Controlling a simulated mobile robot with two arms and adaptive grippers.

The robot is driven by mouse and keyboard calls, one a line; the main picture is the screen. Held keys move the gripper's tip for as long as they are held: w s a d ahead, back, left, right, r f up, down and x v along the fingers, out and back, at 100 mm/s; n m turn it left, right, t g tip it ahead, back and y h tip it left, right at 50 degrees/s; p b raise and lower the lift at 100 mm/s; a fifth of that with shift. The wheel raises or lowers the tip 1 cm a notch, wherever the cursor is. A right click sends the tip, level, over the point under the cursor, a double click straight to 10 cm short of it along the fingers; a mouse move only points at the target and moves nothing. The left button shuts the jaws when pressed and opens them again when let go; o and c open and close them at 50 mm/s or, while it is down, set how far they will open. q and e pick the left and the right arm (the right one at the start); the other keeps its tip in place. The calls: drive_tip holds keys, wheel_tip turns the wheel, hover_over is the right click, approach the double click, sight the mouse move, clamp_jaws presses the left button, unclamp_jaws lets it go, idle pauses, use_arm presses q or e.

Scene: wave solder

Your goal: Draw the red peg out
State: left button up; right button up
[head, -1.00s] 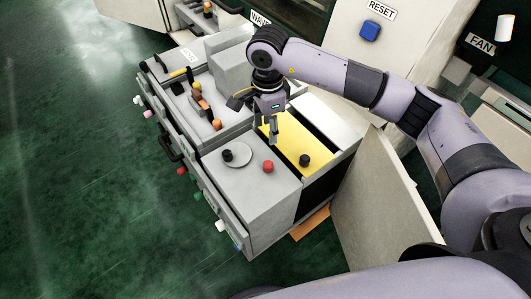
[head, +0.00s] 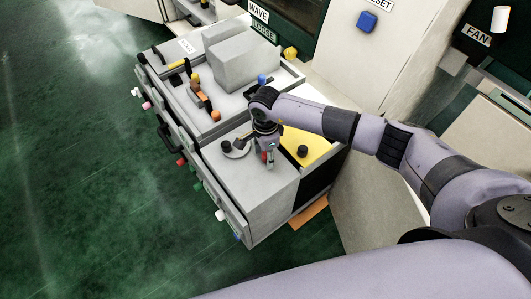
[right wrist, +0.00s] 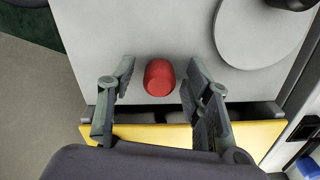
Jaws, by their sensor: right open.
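The red peg (right wrist: 159,77) stands in the grey top of the cabinet (head: 258,193), and in the right wrist view it lies between and just ahead of the two fingers. In the head view only a small part of the red peg (head: 264,156) shows, the rest hidden by my gripper. My right gripper (right wrist: 158,88) is open, with one finger on each side of the peg and a gap to each. In the head view the right gripper (head: 268,160) points down over the peg. My left gripper is not in view.
A grey disc (head: 238,150) with a black knob (head: 227,146) lies left of the gripper. A yellow panel (head: 318,148) with a black knob (head: 302,151) is on the right. A grey block (head: 248,61) and several coloured handles stand behind. Open green floor (head: 90,200) lies left.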

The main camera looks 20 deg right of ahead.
drive_tip(key=shift+f, duration=0.1)
drive_tip(key=shift+c, duration=0.3)
clamp_jaws()
idle(0.6)
